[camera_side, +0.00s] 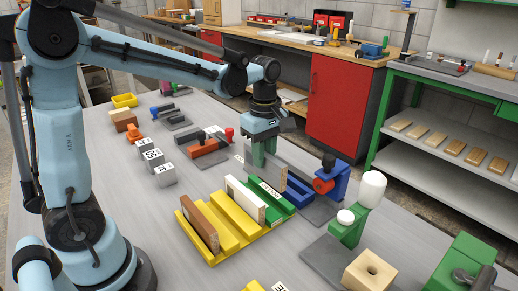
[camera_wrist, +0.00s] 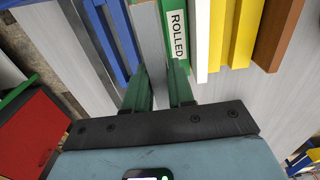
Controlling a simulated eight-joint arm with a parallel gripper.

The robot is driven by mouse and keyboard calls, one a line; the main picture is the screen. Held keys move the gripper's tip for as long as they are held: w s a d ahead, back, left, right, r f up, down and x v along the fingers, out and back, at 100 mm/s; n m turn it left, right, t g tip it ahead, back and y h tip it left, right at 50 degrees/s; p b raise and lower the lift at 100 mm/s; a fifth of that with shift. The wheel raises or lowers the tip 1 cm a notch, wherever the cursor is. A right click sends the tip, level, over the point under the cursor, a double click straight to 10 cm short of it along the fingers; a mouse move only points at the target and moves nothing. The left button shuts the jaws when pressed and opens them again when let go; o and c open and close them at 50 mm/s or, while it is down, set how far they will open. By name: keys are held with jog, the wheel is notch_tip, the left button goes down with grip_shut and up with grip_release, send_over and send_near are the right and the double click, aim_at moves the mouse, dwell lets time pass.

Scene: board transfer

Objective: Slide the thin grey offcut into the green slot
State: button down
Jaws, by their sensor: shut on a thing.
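The thin grey offcut (camera_side: 276,172) is held on edge in my gripper (camera_side: 264,150), and its end face looks light brown. In the wrist view the grey offcut (camera_wrist: 150,42) runs between the green fingers of my gripper (camera_wrist: 160,88). My gripper is shut on it. The green slot (camera_side: 277,214) of the rack, with a white label reading ROLLED (camera_wrist: 178,35), lies just below and beside the offcut. In the wrist view the offcut appears between the label and the blue section. Whether its lower edge is inside the slot is hidden.
A white board (camera_side: 246,200) stands left of the green slot, and a brown board (camera_side: 200,226) stands in the yellow section (camera_side: 212,259). A blue section (camera_side: 298,193) adjoins on the right. A blue-and-red vise (camera_side: 330,180) and a green device (camera_side: 350,228) stand close by.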

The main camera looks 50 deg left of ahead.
aim_at(264, 179)
jog(key=shift+f, duration=2.15)
jog(key=shift+f, duration=1.7)
jog(key=c, duration=0.9)
grip_release()
jog(key=shift+r, duration=0.15)
notch_tip(264, 179, up, 12)
jog(key=shift+f, duration=0.1)
